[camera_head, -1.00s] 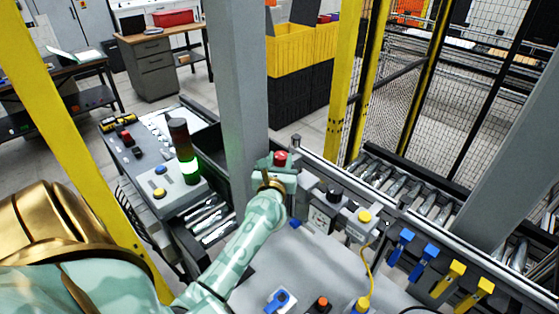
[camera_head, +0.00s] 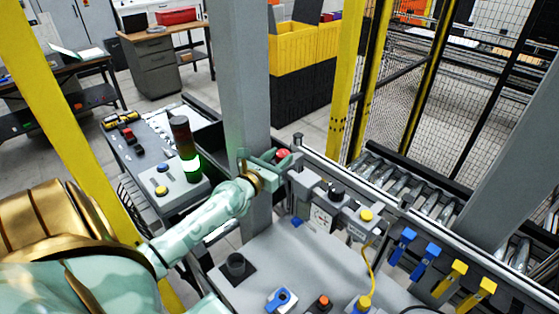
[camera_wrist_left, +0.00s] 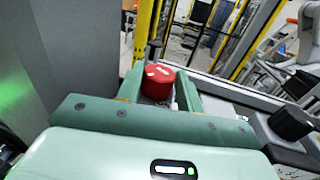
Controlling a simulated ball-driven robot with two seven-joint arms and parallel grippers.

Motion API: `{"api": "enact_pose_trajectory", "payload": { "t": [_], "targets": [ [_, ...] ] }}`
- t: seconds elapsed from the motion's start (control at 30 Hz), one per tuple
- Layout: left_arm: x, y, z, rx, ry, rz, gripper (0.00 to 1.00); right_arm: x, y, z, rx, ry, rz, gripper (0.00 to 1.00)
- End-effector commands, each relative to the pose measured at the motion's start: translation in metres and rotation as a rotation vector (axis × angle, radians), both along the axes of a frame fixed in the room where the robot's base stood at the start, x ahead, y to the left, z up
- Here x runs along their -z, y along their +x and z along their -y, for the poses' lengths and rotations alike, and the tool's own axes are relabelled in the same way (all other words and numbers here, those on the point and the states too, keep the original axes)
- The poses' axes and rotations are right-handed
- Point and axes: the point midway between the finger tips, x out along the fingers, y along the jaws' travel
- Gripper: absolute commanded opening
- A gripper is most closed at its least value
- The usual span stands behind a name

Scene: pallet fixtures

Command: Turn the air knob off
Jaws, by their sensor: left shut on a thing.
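A red round knob (camera_head: 283,154) sits at the left end of the row of fixtures, beside the grey post. My left gripper (camera_head: 272,158) reaches it from the left. In the left wrist view the red knob (camera_wrist_left: 158,82) is between the two green fingers (camera_wrist_left: 160,90), which are shut on it. A white mark shows on its top face. A black knob (camera_head: 336,192) stands on the fixture to the right, apart from my gripper; it also shows in the left wrist view (camera_wrist_left: 290,122). Which knob is the air knob cannot be read. My right gripper is out of view.
The grey post (camera_head: 243,90) rises close behind my left gripper. A signal light (camera_head: 187,150) glows green on the left control box. Yellow (camera_head: 366,215), blue and orange controls stand around the grey panel. A roller conveyor (camera_head: 410,190) runs behind the rail.

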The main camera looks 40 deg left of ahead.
Motion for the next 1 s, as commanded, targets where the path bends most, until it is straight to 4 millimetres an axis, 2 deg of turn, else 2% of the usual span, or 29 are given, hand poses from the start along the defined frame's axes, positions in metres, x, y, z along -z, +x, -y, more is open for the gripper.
{"api": "enact_pose_trajectory", "payload": {
  "t": [0.2,0.7,0.73,0.8,1.0],
  "targets": [
    [0.0005,0.0001,-0.0018,0.07,0.001,0.001,0.14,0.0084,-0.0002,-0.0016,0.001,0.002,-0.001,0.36],
    [-0.001,0.0001,-0.0024,0.088,0.001,0.002,0.14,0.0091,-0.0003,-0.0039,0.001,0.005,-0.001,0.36],
    [-0.001,0.0001,-0.0025,0.088,0.001,0.002,0.45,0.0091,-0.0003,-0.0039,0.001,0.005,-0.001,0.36],
    [-0.001,0.0001,-0.0024,0.088,0.001,0.002,0.59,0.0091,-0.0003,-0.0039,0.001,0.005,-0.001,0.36],
    [-0.0005,0.0,-0.0023,0.088,0.0,0.001,0.59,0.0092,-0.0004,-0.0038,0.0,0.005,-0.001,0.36]
  ]
}}
